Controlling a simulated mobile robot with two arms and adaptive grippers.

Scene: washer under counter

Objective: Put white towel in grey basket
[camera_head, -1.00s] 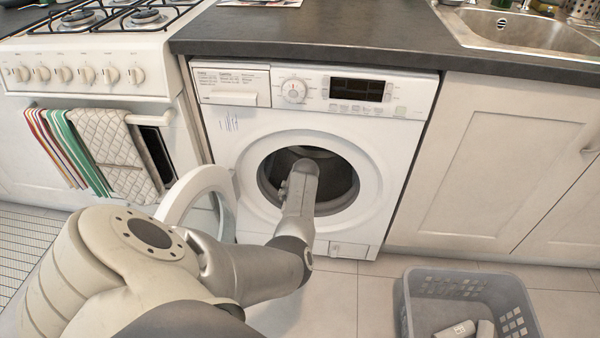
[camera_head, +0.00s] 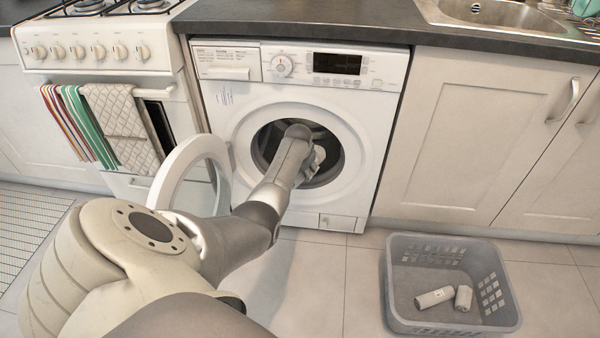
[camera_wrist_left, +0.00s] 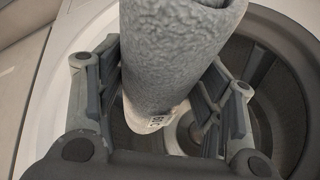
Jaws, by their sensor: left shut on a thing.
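My left gripper (camera_head: 308,168) is at the mouth of the washer's round opening. In the left wrist view the left gripper (camera_wrist_left: 165,105) has its fingers on both sides of a rolled towel (camera_wrist_left: 180,55) and is shut on it. The towel looks pale grey in the shade and has a small printed tag. In the head view only a whitish bit of the towel (camera_head: 319,157) shows beside the gripper. The grey basket (camera_head: 400,305) stands on the floor at the lower right and holds two white rolls (camera_head: 434,297). My right gripper is out of view.
The washer (camera_head: 225,110) sits under the dark counter, its round door (camera_head: 166,185) swung open to the left. A stove with hanging towels (camera_head: 120,120) is further left. Closed cupboards (camera_head: 450,150) are on the right. Floor between washer and basket is clear.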

